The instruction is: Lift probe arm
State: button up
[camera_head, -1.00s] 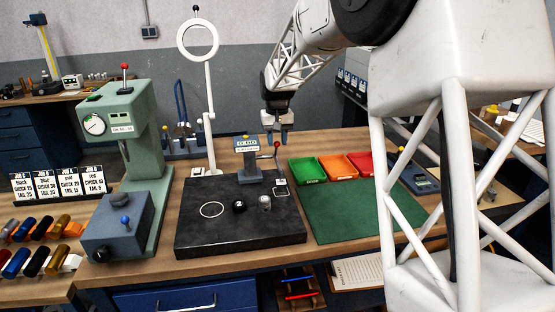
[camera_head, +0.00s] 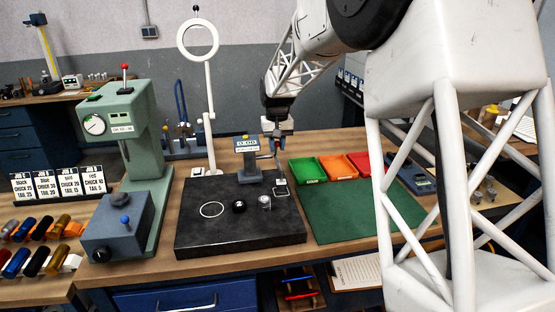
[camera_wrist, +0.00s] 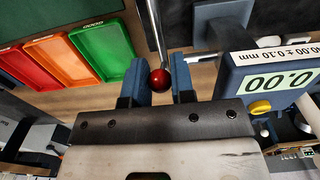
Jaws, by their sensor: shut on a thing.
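On the plate are a black round piece (camera_head: 239,206), a silver cylinder (camera_head: 265,202) and a white ring mark. Green (camera_head: 307,170), orange (camera_head: 337,167) and red trays stand right, behind a green mat (camera_head: 350,215). A magnifier stand (camera_head: 208,115) and green press (camera_head: 140,130) are left.

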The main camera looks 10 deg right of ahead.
jog(key=shift+w+r, duration=0.1)
jog(key=shift+w, duration=0.1)
jog(key=shift+w+r, duration=0.2)
jog(key=shift+w, duration=0.4)
dwell(0.4)
jog(key=shift+w+r, duration=0.2)
jog(key=shift+w, duration=0.5)
